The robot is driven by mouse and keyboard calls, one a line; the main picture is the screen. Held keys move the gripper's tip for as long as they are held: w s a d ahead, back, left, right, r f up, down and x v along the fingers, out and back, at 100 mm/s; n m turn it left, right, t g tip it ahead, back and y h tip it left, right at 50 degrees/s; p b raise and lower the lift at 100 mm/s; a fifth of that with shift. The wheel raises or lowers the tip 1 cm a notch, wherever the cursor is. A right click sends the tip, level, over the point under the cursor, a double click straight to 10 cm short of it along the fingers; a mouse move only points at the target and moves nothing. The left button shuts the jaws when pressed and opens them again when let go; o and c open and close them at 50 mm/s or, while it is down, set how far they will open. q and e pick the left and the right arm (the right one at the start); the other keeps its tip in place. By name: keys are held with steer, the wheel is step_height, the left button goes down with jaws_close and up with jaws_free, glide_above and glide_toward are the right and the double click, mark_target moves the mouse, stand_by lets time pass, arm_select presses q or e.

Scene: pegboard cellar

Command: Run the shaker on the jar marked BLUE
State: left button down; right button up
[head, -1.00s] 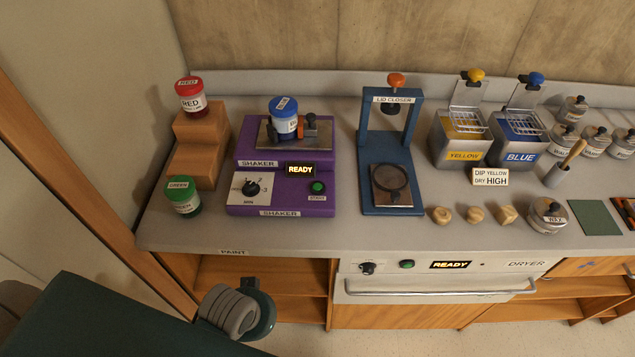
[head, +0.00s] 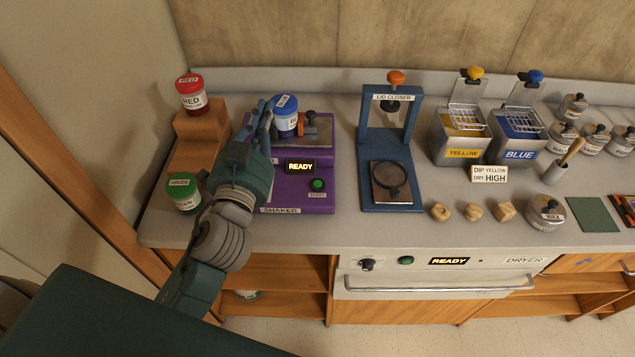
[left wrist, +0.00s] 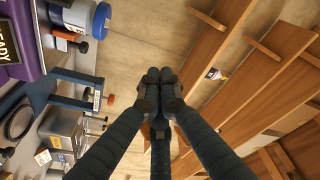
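The jar marked BLUE (head: 286,123), white with a blue lid, stands upright on the plate of the purple shaker (head: 318,205), beside an orange-tipped clamp (head: 307,124). It also shows in the left wrist view (left wrist: 77,15), at upper left. The shaker's display (head: 300,166) reads READY, and its green start button (head: 317,184) is in plain view. My left gripper (head: 264,108) is above the shaker's left part, close to the jar. Its fingertips meet in the left wrist view (left wrist: 160,82), with nothing between them. My left arm hides the shaker's dial. My right gripper is out of view.
A red jar (head: 191,95) stands on the wooden step (head: 195,124) at left; a green jar (head: 184,192) is below it. The blue lid closer (head: 392,207) stands right of the shaker. Yellow (head: 457,153) and blue (head: 515,152) dip tanks stand further right.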

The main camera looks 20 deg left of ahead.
arm_select(q)
steer(key=w+d+r+m+t+h, duration=0.1)
steer(key=d+r+m+t+h, duration=0.3)
steer(key=r, duration=0.3)
steer(key=s+d+r+m+g+h, duration=0.1)
steer(key=d+m+g+h, duration=0.3)
steer(key=d+m+h, duration=0.4)
steer(key=s+d+r+m+g+h, duration=0.1)
steer(key=d+r+m+g+h, duration=0.15)
steer(key=d+m+h, duration=0.6)
step_height(320, 180, down, 7)
steer(key=w+d+m+g+y, duration=0.1)
steer(key=d+m+g+y, duration=0.15)
steer(key=m+g, duration=0.4)
steer(key=w+a+f+g+y, duration=0.1)
steer(key=w+a+f+y, duration=0.1)
steer(key=a+f+y, duration=0.3)
steer(key=w+a+f+g+y, duration=0.1)
steer(key=w+a+f+y, duration=0.1)
steer(key=a+f+y, duration=0.3)
steer(key=a+f, duration=0.4)
steer(key=shift+w+a+f+m, duration=0.3)
steer(key=shift+m, duration=0.1)
steer(key=shift+f, duration=0.1)
